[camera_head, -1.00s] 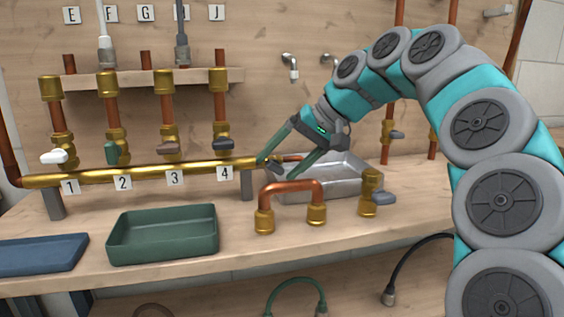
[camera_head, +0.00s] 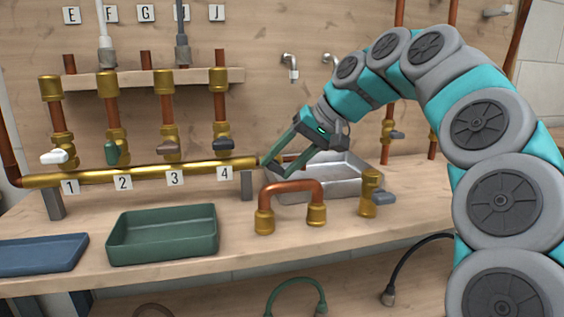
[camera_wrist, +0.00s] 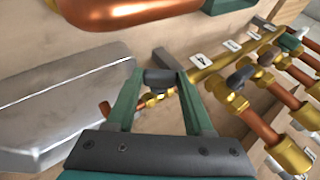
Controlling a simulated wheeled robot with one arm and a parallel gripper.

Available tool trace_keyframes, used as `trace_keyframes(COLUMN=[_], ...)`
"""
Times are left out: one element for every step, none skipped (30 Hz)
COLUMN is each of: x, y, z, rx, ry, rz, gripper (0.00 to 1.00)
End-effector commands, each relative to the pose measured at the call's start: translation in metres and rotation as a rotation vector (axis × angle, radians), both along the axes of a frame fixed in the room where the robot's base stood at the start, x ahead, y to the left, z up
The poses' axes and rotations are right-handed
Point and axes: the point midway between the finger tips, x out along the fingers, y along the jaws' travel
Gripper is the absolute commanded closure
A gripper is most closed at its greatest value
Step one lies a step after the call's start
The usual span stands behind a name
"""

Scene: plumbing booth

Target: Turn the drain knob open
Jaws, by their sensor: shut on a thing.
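The drain knob (camera_wrist: 160,77) is a dark grey handle on a small brass valve (camera_wrist: 157,98) at the end of the brass manifold (camera_head: 130,174). In the wrist view it sits between the two green fingers of my gripper (camera_wrist: 156,82), which is shut on it. In the head view my gripper (camera_head: 272,165) reaches down to the right end of the manifold, beside label 4. There the fingers largely hide the knob, and its exact angle is hard to tell.
A grey metal basin (camera_head: 344,181) stands right beside my gripper. Several numbered valves (camera_head: 222,144) line the manifold. A green tray (camera_head: 163,250) and a blue tray (camera_head: 40,258) lie at the front left.

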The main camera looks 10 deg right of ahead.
Motion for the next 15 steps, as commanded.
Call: trace_keyframes(x=[0.0001, 0.0001, 0.0001, 0.0001, 0.0001, 0.0001, 0.0001, 0.0002, 0.0001, 0.0002, 0.0002, 0.0003, 0.0004, 0.0003, 0.0004], y=[-0.0001, -0.0002, -0.0002, -0.0001, 0.0000, 0.0000, 0.0001, 0.0003, 0.0004, 0.0006, 0.0007, 0.0008, 0.0012, 0.0015, 0.0019], z=[0.0001, 0.0002, 0.0002, 0.0003, 0.0004, 0.0006, 0.0008, 0.0010, 0.0013, 0.0016, 0.0018, 0.0021, 0.0024, 0.0028, 0.0031], rx=[0.000, 0.000, -0.001, -0.002, -0.004, -0.011, -0.016, -0.024, -0.037, -0.048, -0.061, -0.080, -0.097, -0.116, -0.142], ry=[-0.001, -0.001, -0.001, -0.001, -0.001, -0.001, -0.001, -0.001, -0.001, -0.001, -0.001, -0.001, -0.001, -0.001, -0.002], rz=[-0.001, -0.001, -0.001, 0.000, 0.000, -0.001, -0.001, -0.001, -0.001, -0.001, -0.001, -0.002, -0.001, -0.001, -0.001], gripper=[1.00, 1.00, 1.00, 1.00, 1.00, 1.00, 1.00, 1.00, 1.00, 1.00, 1.00, 1.00, 1.00, 1.00, 1.00])
